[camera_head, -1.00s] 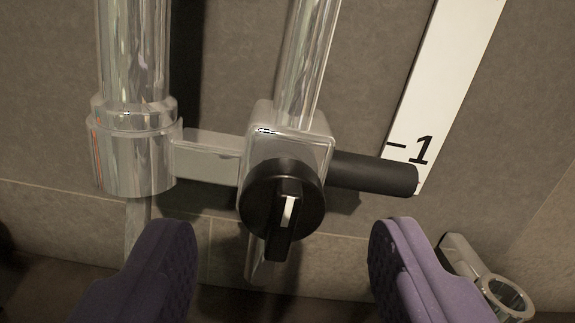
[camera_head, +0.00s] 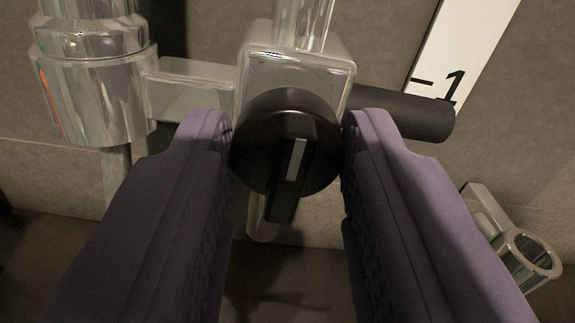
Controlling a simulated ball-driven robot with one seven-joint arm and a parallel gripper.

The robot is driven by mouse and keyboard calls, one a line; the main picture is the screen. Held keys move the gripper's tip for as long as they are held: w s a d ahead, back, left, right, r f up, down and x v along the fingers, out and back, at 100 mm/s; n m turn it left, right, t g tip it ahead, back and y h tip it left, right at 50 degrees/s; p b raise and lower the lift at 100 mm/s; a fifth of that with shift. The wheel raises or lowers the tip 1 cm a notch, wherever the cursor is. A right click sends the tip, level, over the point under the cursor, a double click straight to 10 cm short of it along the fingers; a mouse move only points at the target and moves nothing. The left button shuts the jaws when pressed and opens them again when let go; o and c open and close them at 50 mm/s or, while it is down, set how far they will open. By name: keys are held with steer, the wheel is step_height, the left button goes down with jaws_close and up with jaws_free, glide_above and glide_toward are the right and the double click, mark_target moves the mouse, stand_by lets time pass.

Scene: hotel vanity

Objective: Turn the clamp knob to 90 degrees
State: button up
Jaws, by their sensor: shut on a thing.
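The clamp knob (camera_head: 265,148) is a black round disc with a raised bar handle and a white mark on the bar. It sits on the front of a chrome clamp block (camera_head: 318,72) on a vertical rail. The bar runs nearly vertical in the picture, its lower end pointing down and slightly left. My gripper (camera_head: 287,135) has two purple padded fingers, one on each side of the knob's disc. It is shut on the knob at the disc's left and right edges. The fingers cover part of the area beside the knob.
A black rod (camera_head: 408,112) sticks out right of the clamp, close to my right finger. A white scale strip marked -1 (camera_head: 462,50) is behind it. A chrome post (camera_head: 90,85) stands left, and a chrome ring holder (camera_head: 525,255) is at lower right.

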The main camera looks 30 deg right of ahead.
steer(key=m+b, duration=0.3)
steer(key=m, duration=0.1)
steer(key=shift+f+b, duration=0.2)
steer(key=shift+b, duration=0.15)
steer(key=m+b, duration=0.5)
steer(key=shift+m, duration=0.3)
steer(key=m+b, duration=0.5)
steer(key=shift+r+m+b, duration=0.25)
steer(key=shift+m+b, duration=1.2)
steer(key=shift+m, duration=0.05)
steer(key=shift+r, duration=0.1)
steer(key=o, duration=1)
steer(key=shift+a, duration=0.1)
steer(key=shift+c, duration=0.2)
steer(key=shift+o, duration=0.4)
